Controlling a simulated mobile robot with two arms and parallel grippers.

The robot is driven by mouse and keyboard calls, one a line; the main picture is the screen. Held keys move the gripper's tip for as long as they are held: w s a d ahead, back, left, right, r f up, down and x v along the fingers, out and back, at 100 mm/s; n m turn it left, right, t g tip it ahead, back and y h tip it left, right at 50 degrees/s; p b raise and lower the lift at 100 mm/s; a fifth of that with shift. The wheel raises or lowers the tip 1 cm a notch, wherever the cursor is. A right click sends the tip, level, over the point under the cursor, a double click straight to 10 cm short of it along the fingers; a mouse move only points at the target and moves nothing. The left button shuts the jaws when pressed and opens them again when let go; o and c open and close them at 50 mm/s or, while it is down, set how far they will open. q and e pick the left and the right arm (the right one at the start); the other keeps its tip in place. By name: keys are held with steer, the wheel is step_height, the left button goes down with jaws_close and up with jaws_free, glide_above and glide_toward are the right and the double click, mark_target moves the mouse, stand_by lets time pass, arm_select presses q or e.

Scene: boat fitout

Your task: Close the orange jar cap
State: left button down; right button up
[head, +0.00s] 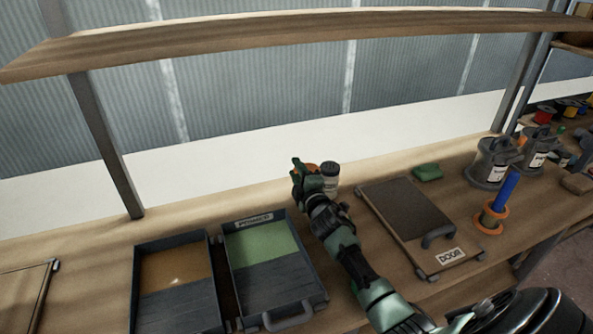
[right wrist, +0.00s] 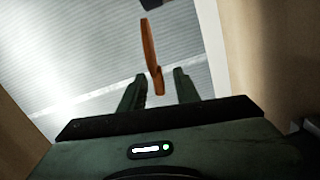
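A small jar (head: 331,183) with a pale body and grey upper part stands upright on the workbench near its back edge. The orange cap (head: 313,167) shows only as a sliver beside the jar, mostly hidden by my right gripper (head: 302,170), which is just left of the jar. In the right wrist view the orange cap (right wrist: 151,58) is seen edge-on. Its lower end lies between the two fingers of my right gripper (right wrist: 157,90), with a visible gap on each side. The fingers are apart. My left gripper is not in view.
Grey canisters (head: 490,165) stand farther right. A wooden shelf (head: 300,38) runs overhead.

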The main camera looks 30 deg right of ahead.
jaws_close()
stand_by(1.4)
